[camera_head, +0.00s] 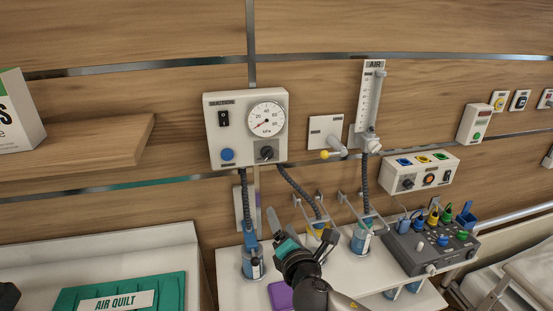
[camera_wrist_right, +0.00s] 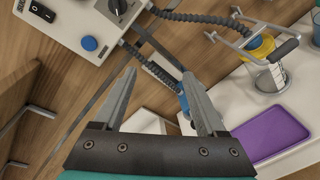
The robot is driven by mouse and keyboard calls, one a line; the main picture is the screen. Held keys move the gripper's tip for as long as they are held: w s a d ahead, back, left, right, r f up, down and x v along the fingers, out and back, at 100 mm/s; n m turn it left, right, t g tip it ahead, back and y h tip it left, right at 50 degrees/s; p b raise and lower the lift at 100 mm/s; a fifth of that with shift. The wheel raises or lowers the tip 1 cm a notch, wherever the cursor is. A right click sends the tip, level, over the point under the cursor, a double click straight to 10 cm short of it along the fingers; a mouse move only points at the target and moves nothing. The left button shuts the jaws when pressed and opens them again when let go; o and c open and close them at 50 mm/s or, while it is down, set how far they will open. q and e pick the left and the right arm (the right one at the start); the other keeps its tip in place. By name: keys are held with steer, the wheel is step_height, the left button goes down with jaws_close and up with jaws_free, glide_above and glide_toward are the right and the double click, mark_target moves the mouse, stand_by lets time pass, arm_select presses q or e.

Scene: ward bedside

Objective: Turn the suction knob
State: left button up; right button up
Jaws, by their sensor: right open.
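The suction unit (camera_head: 238,140) is a cream box on the wall rail with a round gauge (camera_head: 266,120), a black rocker switch, a blue button (camera_head: 227,154) and a black suction knob (camera_head: 267,153) at lower right. In the right wrist view the knob (camera_wrist_right: 118,5) is at the top edge, partly cut off, beyond the fingertips. My right gripper (camera_head: 284,224) is below the unit in the head view, apart from the knob. In the wrist view its fingers (camera_wrist_right: 158,76) are spread with nothing between them. My left gripper is not seen.
Grey hoses (camera_head: 298,190) hang from the unit near my right gripper. Jars (camera_head: 361,238), a purple tray (camera_head: 281,295) and a grey control box (camera_head: 430,246) are on the white counter. An air flowmeter (camera_head: 368,95) is to the right. A wooden shelf (camera_head: 90,146) juts out at left.

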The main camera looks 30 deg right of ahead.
step_height(320, 180, up, 8)
steer(key=n+t, duration=0.1)
steer(key=t, duration=0.1)
steer(key=p, duration=0.2)
glide_toward(267, 158)
steer(key=x, duration=0.7)
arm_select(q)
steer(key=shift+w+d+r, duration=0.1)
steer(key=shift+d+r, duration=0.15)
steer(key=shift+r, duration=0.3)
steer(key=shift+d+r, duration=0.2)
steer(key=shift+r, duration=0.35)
arm_select(e)
steer(key=shift+w+d+n, duration=0.25)
steer(key=shift+w+n, duration=0.05)
steer(key=shift+w, duration=0.8)
jaws_close()
